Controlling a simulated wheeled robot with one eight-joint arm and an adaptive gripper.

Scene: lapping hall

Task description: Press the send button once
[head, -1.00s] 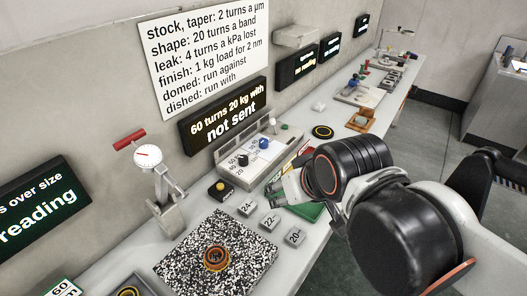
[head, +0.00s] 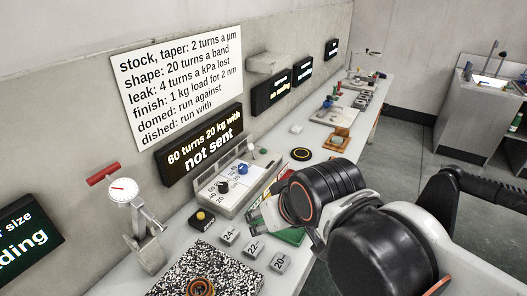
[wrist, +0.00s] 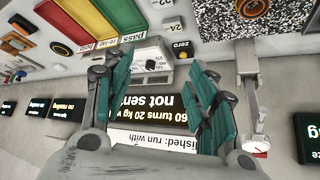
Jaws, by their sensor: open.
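A pale control box (head: 232,190) with a black knob (head: 222,187), a blue knob (head: 243,168) and a white-tipped lever (head: 250,149) stands against the wall. A small green button (head: 264,150) is at its far end; no send label is readable. The display above it (head: 205,145) reads "60 turns 20 kg with not sent". My gripper (head: 262,214) is open and empty, above the bench in front of the box and apart from it. In the wrist view my gripper (wrist: 160,62) has its teal fingers spread, with part of the control box (wrist: 152,74) visible between them.
A yellow zero button (head: 203,216) and weights (head: 228,236) stand nearer me on the bench. A dial gauge (head: 123,191) stands left beside a speckled plate (head: 175,280). A red, yellow and green board (wrist: 88,20) lies by my gripper.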

